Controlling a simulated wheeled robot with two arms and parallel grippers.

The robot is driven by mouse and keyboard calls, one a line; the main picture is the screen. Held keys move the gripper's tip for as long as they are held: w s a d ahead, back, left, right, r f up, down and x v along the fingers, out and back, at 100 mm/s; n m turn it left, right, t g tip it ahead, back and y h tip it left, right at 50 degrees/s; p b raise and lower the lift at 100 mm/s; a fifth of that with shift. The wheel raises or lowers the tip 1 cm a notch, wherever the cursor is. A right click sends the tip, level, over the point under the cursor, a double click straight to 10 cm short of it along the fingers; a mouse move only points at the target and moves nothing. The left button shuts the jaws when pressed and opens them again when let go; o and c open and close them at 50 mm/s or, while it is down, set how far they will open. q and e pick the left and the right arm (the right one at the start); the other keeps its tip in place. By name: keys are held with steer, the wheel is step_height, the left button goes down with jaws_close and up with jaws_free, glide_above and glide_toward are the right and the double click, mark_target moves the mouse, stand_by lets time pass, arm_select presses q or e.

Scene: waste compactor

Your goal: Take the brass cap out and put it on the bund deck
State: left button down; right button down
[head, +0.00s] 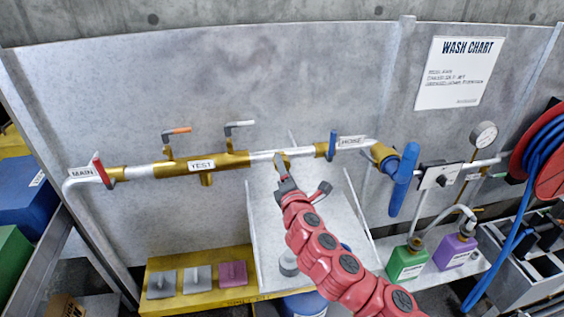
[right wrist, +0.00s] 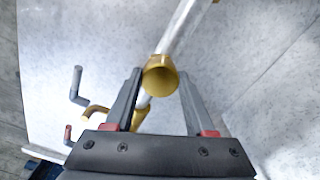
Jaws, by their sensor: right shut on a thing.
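The brass cap (right wrist: 160,76) shows in the right wrist view as a round brass piece between my two fingers, in line with the pale pipe. In the head view a small brass part (head: 281,158) shows on the pipe at my fingertips. My right gripper (head: 283,168) is shut on the cap, and its fingers (right wrist: 158,98) lie on either side of it. I cannot tell whether the cap is still seated. A low yellow deck (head: 236,296) stands at the bottom left of centre; I cannot confirm that it is the bund deck. My left gripper is out of view.
Handles stand up near the TEST fitting (head: 201,167). A blue valve handle (head: 332,146) is close right of the gripper. Three small plates, including a magenta one (head: 233,273), lie on the yellow deck. Green (head: 407,263) and purple (head: 455,250) bottles stand at right.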

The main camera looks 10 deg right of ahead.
steer(key=n+p, duration=0.3)
steer(key=n, duration=0.1)
stand_by(0.3)
